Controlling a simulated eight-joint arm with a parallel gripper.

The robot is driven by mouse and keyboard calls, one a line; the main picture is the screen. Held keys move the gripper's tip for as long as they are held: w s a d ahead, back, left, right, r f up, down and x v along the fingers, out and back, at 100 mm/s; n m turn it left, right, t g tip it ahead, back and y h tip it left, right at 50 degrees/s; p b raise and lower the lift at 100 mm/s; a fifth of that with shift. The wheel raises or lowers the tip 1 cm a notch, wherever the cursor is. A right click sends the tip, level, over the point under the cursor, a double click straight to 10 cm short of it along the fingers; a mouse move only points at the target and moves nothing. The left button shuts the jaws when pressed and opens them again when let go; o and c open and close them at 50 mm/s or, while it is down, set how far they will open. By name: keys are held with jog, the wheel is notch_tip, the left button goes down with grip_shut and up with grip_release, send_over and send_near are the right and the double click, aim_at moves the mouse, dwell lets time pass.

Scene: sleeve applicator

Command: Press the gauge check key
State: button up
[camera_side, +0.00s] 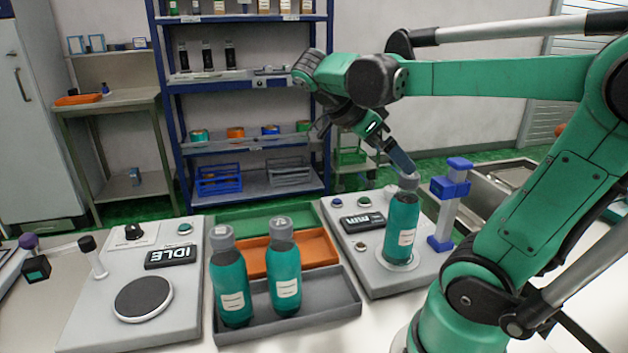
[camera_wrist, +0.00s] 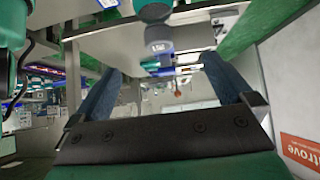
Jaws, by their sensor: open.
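The gauge unit (camera_side: 400,278) is a grey slab right of the trays, with a dark display (camera_side: 363,222) reading "mm". A blue button (camera_side: 337,202), a green button (camera_side: 363,201) and a small pale round knob or key (camera_side: 360,246) sit around the display; I cannot tell which is the check key. A teal bottle (camera_side: 402,225) with a grey cap stands upright on the unit's round seat. My gripper (camera_side: 403,162) is tilted downward at the cap; whether it touches is unclear. In the wrist view my gripper (camera_wrist: 160,63) has its blue fingers apart, with nothing clearly held.
Two teal bottles (camera_side: 230,282) stand in the grey tray (camera_side: 340,300), in front of orange and green trays. A left unit with an "IDLE" display (camera_side: 172,257) has an empty dark disc.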

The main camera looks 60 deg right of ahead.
grip_shut()
dwell(1.5)
